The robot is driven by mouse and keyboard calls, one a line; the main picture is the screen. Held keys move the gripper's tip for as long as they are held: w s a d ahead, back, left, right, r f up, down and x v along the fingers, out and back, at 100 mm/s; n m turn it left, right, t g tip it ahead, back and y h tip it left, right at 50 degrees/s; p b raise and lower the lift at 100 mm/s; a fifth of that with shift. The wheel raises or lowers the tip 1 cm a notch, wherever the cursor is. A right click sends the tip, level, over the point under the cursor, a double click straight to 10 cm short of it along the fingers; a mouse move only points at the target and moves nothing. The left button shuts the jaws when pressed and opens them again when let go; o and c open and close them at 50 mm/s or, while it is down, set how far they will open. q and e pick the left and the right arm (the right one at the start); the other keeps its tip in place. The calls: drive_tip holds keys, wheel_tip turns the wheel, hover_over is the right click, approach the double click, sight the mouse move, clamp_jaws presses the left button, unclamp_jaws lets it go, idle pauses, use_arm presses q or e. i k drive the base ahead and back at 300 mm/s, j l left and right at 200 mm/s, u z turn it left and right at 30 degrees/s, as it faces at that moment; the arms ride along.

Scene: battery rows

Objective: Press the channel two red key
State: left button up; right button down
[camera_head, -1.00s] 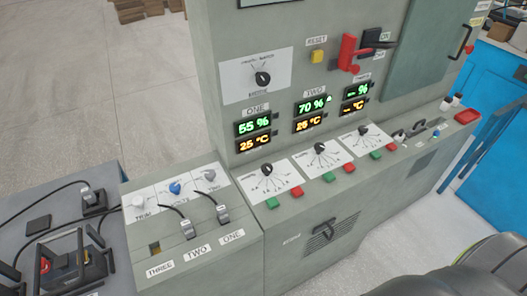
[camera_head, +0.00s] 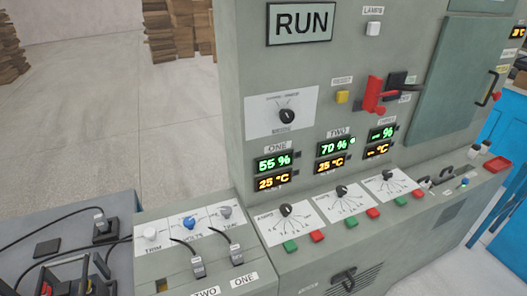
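Neither of my grippers is in view.
Channel one has a green key (camera_head: 290,246) and a red key (camera_head: 317,236); channel three has a green key (camera_head: 401,201) and a red key (camera_head: 417,194). A red lever (camera_head: 376,95) sticks out above the displays. A RUN sign (camera_head: 301,24) is at the top.

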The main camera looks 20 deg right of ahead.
sight(372, 213)
drive_tip(key=z, duration=1.5)
